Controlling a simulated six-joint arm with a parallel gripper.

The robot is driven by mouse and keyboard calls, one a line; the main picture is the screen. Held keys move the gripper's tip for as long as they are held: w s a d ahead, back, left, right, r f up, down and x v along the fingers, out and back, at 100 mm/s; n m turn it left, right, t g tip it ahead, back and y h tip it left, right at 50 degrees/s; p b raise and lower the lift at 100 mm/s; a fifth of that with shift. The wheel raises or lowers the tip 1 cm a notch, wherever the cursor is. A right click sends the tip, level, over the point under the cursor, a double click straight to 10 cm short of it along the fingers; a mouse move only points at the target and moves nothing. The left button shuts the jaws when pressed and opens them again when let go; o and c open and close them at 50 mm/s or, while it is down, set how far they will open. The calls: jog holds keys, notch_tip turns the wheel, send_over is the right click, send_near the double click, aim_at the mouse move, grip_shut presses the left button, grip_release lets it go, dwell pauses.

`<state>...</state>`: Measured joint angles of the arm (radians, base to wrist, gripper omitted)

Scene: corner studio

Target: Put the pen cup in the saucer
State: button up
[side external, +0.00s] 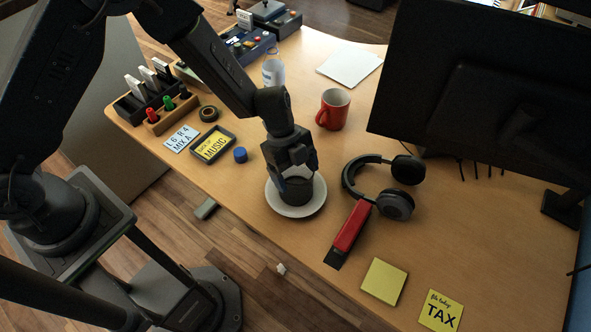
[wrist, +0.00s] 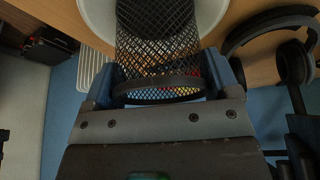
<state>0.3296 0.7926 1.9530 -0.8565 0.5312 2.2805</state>
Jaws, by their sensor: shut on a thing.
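The pen cup (side external: 297,191) is a dark mesh cup. It stands upright, over or in the white saucer (side external: 318,205) on the desk; I cannot tell whether its base touches the saucer. My gripper (side external: 298,170) is above the saucer, shut on the cup. In the wrist view the mesh cup (wrist: 158,50) sits between the two fingers of my gripper (wrist: 172,85), with the white saucer (wrist: 97,18) behind it. The fingers hide part of the cup.
Black headphones (side external: 385,185) and a red stapler (side external: 351,226) lie right of the saucer. A red mug (side external: 333,109) stands behind it. A blue cap (side external: 240,155) and a tray with a yellow card (side external: 213,145) lie left. The monitor (side external: 470,90) is at right.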

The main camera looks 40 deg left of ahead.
jog(key=shift+f, duration=0.15)
jog(key=o, duration=0.8)
jog(key=s+a+r+n+t, duration=0.15)
jog(key=a+r, duration=0.25)
jog(key=r, duration=0.6)
jog(key=a+r+n, duration=0.3)
jog(key=a+r, duration=0.1)
jog(key=r, duration=0.5)
jog(key=shift+s+a+r+n+t+y, duration=0.85)
jog(key=shift+s+a+r+n, duration=0.95)
jog(key=shift+s+n, duration=0.95)
jog(key=shift+s+a+r+n+t+y, duration=0.75)
jog(key=shift+s+a+r+n, duration=1.05)
jog(key=shift+s+n, duration=0.95)
jog(key=shift+s+a+r+n+t+y, duration=0.6)
jog(key=shift+s+a+r+n+t, duration=0.45)
jog(key=shift+s+a+r+n, duration=1.2)
